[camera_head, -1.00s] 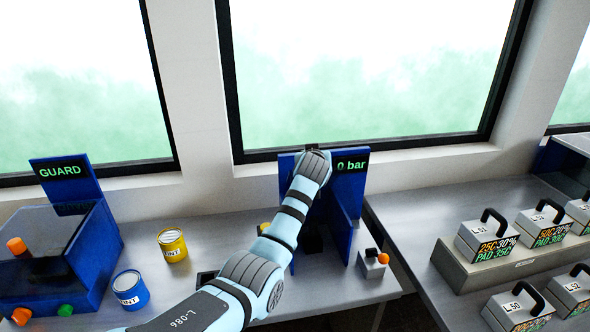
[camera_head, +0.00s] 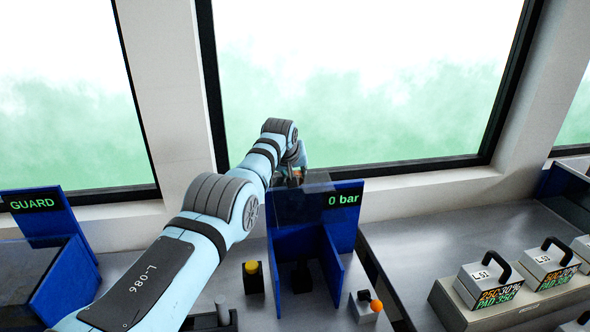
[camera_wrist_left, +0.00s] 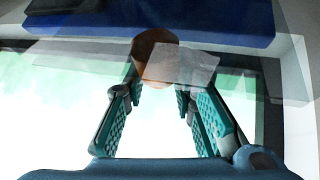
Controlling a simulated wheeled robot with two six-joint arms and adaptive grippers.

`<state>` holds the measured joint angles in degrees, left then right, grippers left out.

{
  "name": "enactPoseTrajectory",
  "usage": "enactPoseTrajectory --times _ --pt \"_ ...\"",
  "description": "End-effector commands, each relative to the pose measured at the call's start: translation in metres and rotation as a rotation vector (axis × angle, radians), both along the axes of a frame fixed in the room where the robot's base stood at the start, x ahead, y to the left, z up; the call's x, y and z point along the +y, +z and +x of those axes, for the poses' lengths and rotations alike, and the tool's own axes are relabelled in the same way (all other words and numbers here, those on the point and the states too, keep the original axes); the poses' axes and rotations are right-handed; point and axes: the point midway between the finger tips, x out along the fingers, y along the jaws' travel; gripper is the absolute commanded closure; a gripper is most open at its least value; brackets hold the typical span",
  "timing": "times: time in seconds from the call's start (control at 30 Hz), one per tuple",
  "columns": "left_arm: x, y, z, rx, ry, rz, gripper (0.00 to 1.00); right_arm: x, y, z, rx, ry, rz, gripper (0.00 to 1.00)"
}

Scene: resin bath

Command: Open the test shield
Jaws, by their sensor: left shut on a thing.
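The blue test station (camera_head: 346,238) stands on the bench with a "0 bar" display on its back panel. The clear test shield (camera_head: 308,205) shows faintly at the station's upper left, raised in front of the back panel; its exact angle is hard to tell. My left gripper (camera_head: 291,176) is at the shield's top edge. In the left wrist view, the gripper (camera_wrist_left: 160,88) has its fingers on either side of an orange-brown round handle (camera_wrist_left: 153,57), shut on it, with the see-through shield (camera_wrist_left: 185,68) beside it. My right gripper is not in view.
A yellow button on a black box (camera_head: 253,277) stands left of the station, and a small box with an orange knob (camera_head: 367,306) right of it. The blue GUARD station (camera_head: 62,262) is at far left. Handled weights (camera_head: 487,283) sit on the right bench.

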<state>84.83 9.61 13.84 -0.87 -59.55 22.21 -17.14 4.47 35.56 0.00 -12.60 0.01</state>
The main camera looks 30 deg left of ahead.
Motion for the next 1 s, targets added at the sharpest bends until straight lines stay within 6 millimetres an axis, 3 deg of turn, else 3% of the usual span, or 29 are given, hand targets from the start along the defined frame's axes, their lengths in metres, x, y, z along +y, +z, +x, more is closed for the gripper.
enactPoseTrajectory --times 0.03,0.3,0.33,0.43,0.8,1.0 --pt "-0.001 -0.007 -0.003 0.014 -0.001 -0.005 1.0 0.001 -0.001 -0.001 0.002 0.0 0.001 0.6" --pt "0.007 -0.008 -0.006 0.014 0.011 -0.005 1.0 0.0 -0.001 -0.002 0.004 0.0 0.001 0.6" --pt "0.007 -0.008 -0.007 0.014 0.011 -0.005 0.71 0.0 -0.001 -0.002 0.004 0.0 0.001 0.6" --pt "0.009 -0.007 -0.007 0.012 0.014 -0.005 0.55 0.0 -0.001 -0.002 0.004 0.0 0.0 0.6" --pt "0.009 -0.004 -0.007 0.01 0.014 -0.002 0.54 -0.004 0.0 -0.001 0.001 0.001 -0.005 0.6" --pt "0.006 0.013 -0.018 0.006 0.012 -0.002 0.54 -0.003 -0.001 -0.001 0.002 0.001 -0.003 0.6"
